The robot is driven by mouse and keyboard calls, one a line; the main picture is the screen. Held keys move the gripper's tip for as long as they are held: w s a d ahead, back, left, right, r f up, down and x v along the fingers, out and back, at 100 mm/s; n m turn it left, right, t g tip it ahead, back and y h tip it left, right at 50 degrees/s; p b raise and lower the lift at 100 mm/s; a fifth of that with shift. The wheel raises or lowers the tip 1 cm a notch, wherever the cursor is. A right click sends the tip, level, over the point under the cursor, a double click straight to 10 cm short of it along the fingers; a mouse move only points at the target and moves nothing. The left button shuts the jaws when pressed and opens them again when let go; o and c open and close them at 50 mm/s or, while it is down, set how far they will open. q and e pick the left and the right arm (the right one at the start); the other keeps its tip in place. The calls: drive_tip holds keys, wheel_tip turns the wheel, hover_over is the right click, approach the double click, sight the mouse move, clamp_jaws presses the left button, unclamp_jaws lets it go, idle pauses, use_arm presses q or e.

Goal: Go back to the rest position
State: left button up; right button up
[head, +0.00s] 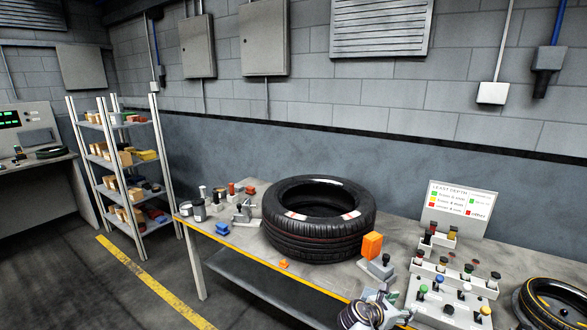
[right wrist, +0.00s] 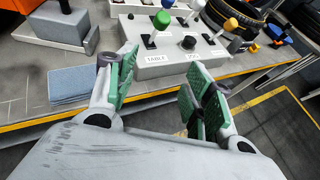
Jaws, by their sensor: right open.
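My right gripper (head: 378,308) is at the bottom edge of the head view, by the table's front edge and left of the control box. In the right wrist view its two green-padded fingers (right wrist: 160,82) are spread apart with nothing between them. The control box (right wrist: 150,66) with coloured knobs lies beyond the fingertips; it also shows in the head view (head: 432,309). My left gripper is not in view.
A black tyre (head: 320,243) lies flat on the table (head: 258,186). An orange block (head: 372,245) and a grey device (head: 381,269) stand right of it. Another tyre (head: 553,303) is at the right edge. A shelf rack (head: 158,180) stands left; the floor before it is clear.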

drive_tip(key=s+a+f+m+g+y, duration=0.1)
drive_tip(key=s+a+f+m+y, duration=0.3)
drive_tip(key=f, duration=0.8)
drive_tip(key=s+a+f+y, duration=0.1)
drive_tip(key=s+a+f, duration=0.1)
drive_tip(key=s+f, duration=0.75)
drive_tip(key=s+a+f+m+g+y, duration=0.1)
drive_tip(key=s+a+f+m+y, duration=0.15)
drive_tip(key=f, duration=1.15)
drive_tip(key=s+a+f+m+g+y, duration=0.1)
drive_tip(key=s+f+m, duration=0.2)
drive_tip(key=s+f, duration=0.5)
drive_tip(key=s+a+f+m+g+y, duration=0.15)
drive_tip(key=s+f+m, duration=0.3)
drive_tip(key=s, duration=0.65)
drive_tip(key=s+d+f+m, duration=0.1)
drive_tip(key=s+f+m, duration=0.2)
drive_tip(key=s, duration=0.6)
drive_tip(key=s+d+f+m+y, duration=0.1)
drive_tip(key=s+d+f+m, duration=0.1)
drive_tip(key=s, duration=0.8)
drive_tip(key=shift+s+d+f+m+g+y, duration=0.3)
drive_tip(key=shift+f+m+g, duration=0.2)
drive_tip(key=shift+m, duration=0.7)
drive_tip(key=shift+a+f+b, duration=0.1)
drive_tip(key=shift+f+b, duration=0.3)
drive_tip(key=shift+f, duration=0.05)
drive_tip(key=shift+f, duration=0.1)
